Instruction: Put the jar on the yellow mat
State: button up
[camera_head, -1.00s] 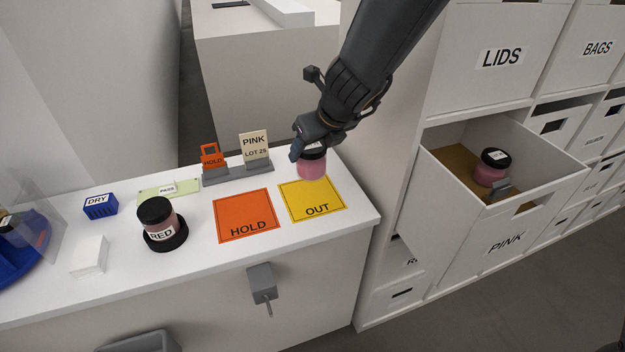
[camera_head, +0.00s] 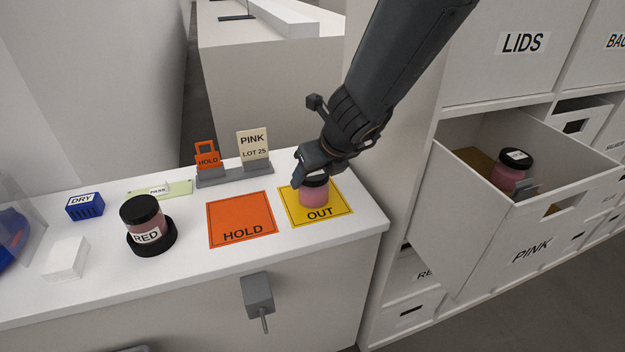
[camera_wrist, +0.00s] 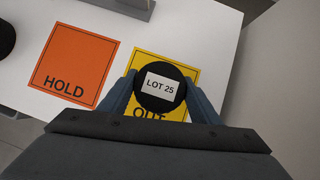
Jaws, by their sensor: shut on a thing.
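A pink jar (camera_head: 314,194) with a black lid is over the yellow OUT mat (camera_head: 339,200) near the counter's right end. My gripper (camera_head: 313,178) is shut on the jar near its lid. In the wrist view the lid (camera_wrist: 160,88) carries a "LOT 25" label and sits between my two fingers, with the yellow mat (camera_wrist: 150,59) beneath and around it. The jar looks upright. Its base appears at or very close to the mat; I cannot tell whether it touches.
The orange HOLD mat (camera_head: 242,219) lies bare to the left. A RED jar (camera_head: 143,217) stands in a black holder further left. Sign stands (camera_head: 234,174) are behind the mats. An open PINK drawer (camera_head: 480,235) with another pink jar (camera_head: 510,170) juts out at right.

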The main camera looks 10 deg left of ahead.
jog(key=o, duration=1.2)
jog(key=shift+s, duration=0.1)
jog(key=p+v, duration=0.7)
jog(key=v, duration=0.5)
jog(key=shift+a+r, duration=0.1)
